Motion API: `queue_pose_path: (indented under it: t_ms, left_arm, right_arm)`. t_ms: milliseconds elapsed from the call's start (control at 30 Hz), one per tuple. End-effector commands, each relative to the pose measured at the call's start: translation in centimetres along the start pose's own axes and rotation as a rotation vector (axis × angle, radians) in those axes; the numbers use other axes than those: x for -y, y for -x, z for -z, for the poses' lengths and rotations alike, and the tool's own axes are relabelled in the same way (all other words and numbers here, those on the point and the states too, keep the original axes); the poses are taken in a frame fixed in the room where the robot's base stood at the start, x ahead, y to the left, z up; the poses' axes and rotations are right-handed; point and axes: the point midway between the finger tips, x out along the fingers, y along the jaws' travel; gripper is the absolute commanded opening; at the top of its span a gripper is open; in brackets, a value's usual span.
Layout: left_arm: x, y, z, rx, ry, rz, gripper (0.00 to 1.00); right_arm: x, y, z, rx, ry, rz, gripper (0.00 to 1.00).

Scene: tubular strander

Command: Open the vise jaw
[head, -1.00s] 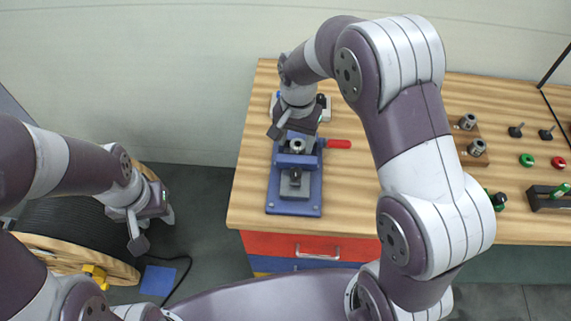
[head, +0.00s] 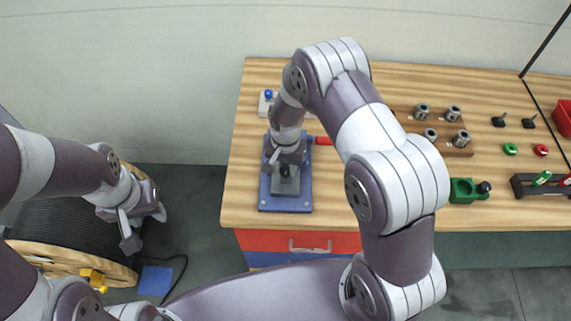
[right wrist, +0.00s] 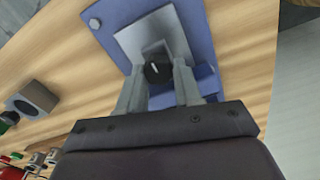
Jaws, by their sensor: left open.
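The blue vise (head: 275,203) stands at the left end of the wooden bench, and a grey block sits on its front part. Its red handle (head: 322,140) shows beside my right arm. My right gripper (head: 284,165) is over the vise and hides much of it. In the right wrist view the blue vise base (right wrist: 105,35) lies beyond my right gripper (right wrist: 158,75). Its two fingers stand apart on either side of a black knob (right wrist: 157,72); I cannot tell whether they touch it. My left gripper (head: 130,235) is open, away from the bench near the cable reel.
The wooden bench (head: 235,190) has a wooden block with several metal collets (head: 455,140), a green block (head: 463,190) and a dark rack (head: 530,190) to the right. A small light-coloured block with a blue knob (head: 268,95) stands behind the vise. The cable reel (head: 60,235) is at left.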

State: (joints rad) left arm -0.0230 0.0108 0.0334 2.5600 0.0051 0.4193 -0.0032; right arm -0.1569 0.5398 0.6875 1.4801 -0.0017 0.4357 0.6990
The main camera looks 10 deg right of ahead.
Motion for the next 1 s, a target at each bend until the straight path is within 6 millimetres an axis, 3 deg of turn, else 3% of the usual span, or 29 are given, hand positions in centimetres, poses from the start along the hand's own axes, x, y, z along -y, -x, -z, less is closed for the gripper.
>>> queue_pose_path:
  t_ms: [33, 67, 100, 267, 433, 667, 700, 767, 1000]
  left_arm:
    - [0.0, 0.0, 0.0, 0.0, 0.0, 0.0, 0.43]
    - [0.0, 0.0, 0.0, 0.0, 0.0, 0.0, 0.43]
    - [0.0, 0.0, 0.0, 0.0, 0.0, 0.0, 0.43]
    - [0.0, 0.2, 0.0, 0.0, 0.0, 0.0, 0.43]
    - [0.0, 0.6, 0.1, 0.0, 0.0, 0.0, 0.43]
    - [0.0, 0.5, 0.1, 0.0, 0.0, 0.0, 0.43]
    - [0.0, 0.5, 0.1, 0.0, 0.0, 0.0, 0.43]
    - [0.0, 0.5, 0.1, 0.0, 0.0, 0.0, 0.43]
    - [0.0, 0.5, 0.1, 0.0, 0.0, 0.0, 0.43]
  right_arm:
    - [0.1, 0.0, 0.0, -0.001, -0.001, 0.002, 0.13]
    - [0.1, 0.0, 0.0, -0.001, -0.001, 0.002, 0.03]
    - [0.1, 0.0, 0.0, -0.001, -0.001, 0.002, 0.0]
    - [0.0, 0.1, -0.4, 0.0, 0.0, 0.001, 0.0]
    - [-0.5, 0.2, -2.3, 0.0, 0.0, 0.001, 0.0]
    - [-0.6, 0.1, -2.3, -0.001, -0.001, 0.001, 0.0]
    - [-0.6, 0.1, -2.3, -0.001, -0.001, 0.002, 0.42]
    - [-0.5, 0.1, -2.3, -0.001, -0.001, 0.002, 0.58]
    - [-0.6, 0.1, -2.3, -0.001, -0.001, 0.002, 0.58]
